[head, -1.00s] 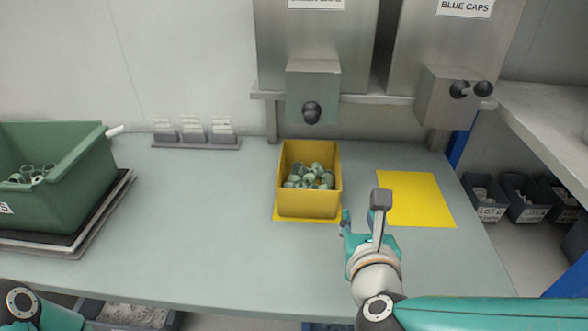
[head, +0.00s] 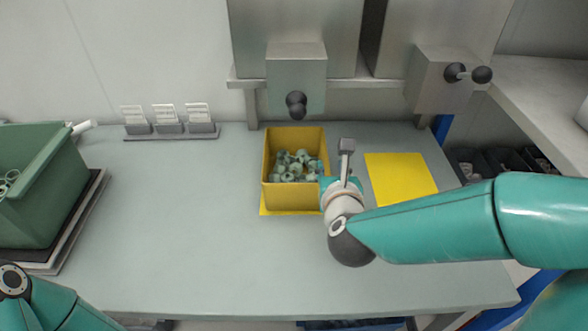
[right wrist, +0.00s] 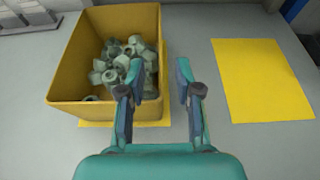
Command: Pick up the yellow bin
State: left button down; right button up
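The yellow bin (head: 288,198) stands upright on the bench on a yellow mat, with several pale green caps (head: 296,165) inside. It also shows in the right wrist view (right wrist: 78,65). My right gripper (right wrist: 158,82) is open and empty at the bin's right side. One finger overlaps the bin's right wall and the other shows outside it. I cannot tell how far the fingertips are above the rim. In the head view the right gripper (head: 330,185) is partly hidden by its wrist. My left gripper is out of view; only part of that arm shows at the lower left.
An empty yellow mat (head: 402,180) lies right of the bin. A green bin (head: 45,200) stands on a tray at the left. Dispensers with dark knobs (head: 296,102) hang behind the bin. A card holder (head: 170,130) stands at the back. The bench's middle and front are clear.

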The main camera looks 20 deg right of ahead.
aim_at(327, 154)
jog(key=shift+x, duration=1.55)
jog(key=p+x, duration=0.1)
jog(key=x, duration=0.3)
jog(key=shift+w+d+f, duration=0.15)
jog(key=shift+w+d, duration=0.05)
jog(key=shift+w, duration=0.15)
jog(key=shift+c, duration=0.2)
grip_shut()
